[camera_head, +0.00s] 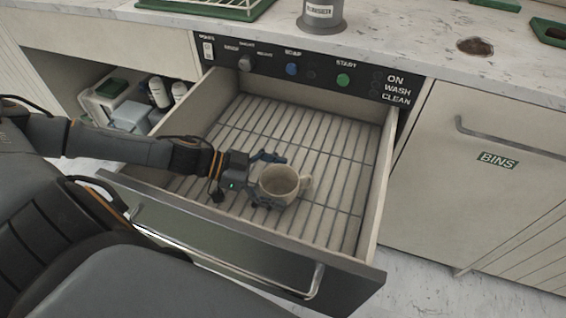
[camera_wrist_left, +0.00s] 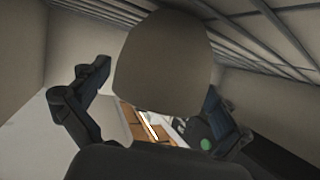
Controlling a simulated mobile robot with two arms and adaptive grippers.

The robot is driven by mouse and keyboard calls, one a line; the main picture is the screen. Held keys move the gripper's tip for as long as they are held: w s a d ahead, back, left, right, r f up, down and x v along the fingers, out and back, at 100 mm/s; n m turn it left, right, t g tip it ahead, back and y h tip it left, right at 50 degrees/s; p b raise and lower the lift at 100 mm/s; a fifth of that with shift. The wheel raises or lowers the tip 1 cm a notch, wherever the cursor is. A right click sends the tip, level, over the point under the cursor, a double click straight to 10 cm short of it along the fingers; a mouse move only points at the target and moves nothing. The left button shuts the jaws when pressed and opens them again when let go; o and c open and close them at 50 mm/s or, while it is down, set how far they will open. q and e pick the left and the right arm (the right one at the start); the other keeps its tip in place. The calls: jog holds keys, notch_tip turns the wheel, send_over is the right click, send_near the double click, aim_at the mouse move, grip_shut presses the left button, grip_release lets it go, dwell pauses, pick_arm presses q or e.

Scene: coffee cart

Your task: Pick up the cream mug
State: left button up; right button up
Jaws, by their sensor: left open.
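The cream mug (camera_head: 279,186) stands upright in the open drawer, towards its front, with its handle to the right. My left gripper (camera_head: 268,180) reaches in from the left, with one finger on the far side of the mug and the other on the near side. Its jaws are open. In the left wrist view the mug (camera_wrist_left: 163,65) fills the upper middle, between and beyond the two open fingers of my left gripper (camera_wrist_left: 155,110). I cannot tell whether either finger touches the mug. My right gripper is not in view.
The pulled-out drawer (camera_head: 376,190) has a slatted rack floor, bare apart from the mug, and raised walls around it. Its front has a metal handle (camera_head: 225,262). A control panel (camera_head: 310,70) lies under the marble counter (camera_head: 420,45). A BINS door (camera_head: 490,165) is at right.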

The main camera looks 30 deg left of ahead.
pick_arm(q)
jog(key=shift+d, duration=0.1)
jog(key=c, duration=1.3)
jog(key=shift+c, duration=0.3)
jog(key=shift+r, duration=0.1)
